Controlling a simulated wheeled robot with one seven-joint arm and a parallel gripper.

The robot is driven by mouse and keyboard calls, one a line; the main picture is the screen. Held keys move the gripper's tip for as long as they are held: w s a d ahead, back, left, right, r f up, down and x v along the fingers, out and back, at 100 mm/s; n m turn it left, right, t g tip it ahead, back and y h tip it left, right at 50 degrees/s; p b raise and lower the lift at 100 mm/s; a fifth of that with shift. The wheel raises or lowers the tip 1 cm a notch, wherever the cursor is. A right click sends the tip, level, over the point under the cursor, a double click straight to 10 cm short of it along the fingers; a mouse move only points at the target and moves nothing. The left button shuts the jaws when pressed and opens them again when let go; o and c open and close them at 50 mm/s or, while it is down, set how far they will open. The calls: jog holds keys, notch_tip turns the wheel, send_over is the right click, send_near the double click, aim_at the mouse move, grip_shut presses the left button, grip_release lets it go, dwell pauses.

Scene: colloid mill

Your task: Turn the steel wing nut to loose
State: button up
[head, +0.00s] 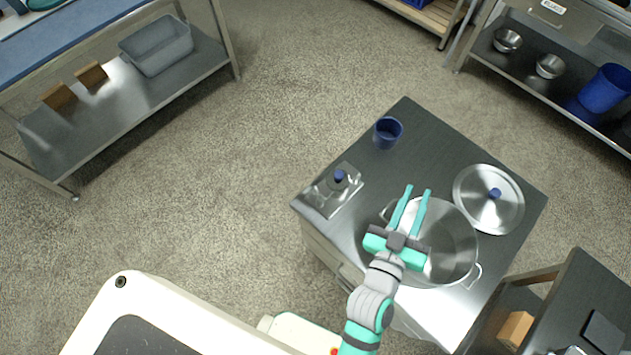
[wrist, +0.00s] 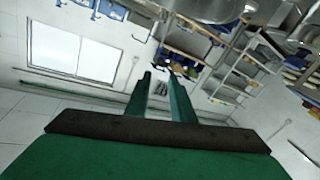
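I cannot make out the steel wing nut in either view. My gripper (head: 418,190) is above the grey cabinet top, over the left part of a steel pot, with its two teal fingers apart and nothing between them. The fingers also show apart in the wrist view (wrist: 162,78), pointing out into the room. A small steel fixture with a blue knob (head: 340,177) sits on the left side of the cabinet top, left of my gripper and apart from it. Whether the wing nut belongs to it is too small to tell.
The steel pot (head: 459,240) and a lid with a blue knob (head: 472,207) are at the right of the cabinet top (head: 435,150). A blue cup (head: 387,133) stands at the back. A dark table (head: 575,290) is close on the right. The floor at the left is clear.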

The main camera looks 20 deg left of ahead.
jog(key=w+d+r+m+g+h, duration=0.1)
jog(key=w+d+r+m+h, duration=0.3)
jog(key=r, duration=0.3)
jog(key=w+d+r+m+h, duration=0.1)
jog(key=w+r+m+h, duration=0.2)
jog(key=w+r+m, duration=0.25)
jog(key=w+d+r+m+g+h, duration=0.1)
jog(key=w+d+r+m+h, duration=0.25)
jog(key=r, duration=0.35)
jog(key=m+g+y, duration=1.2)
jog(key=m+g, duration=0.1)
jog(key=g, duration=0.3)
send_near(315, 186)
notch_tip(315, 186, down, 8)
jog(key=shift+a+f, duration=0.1)
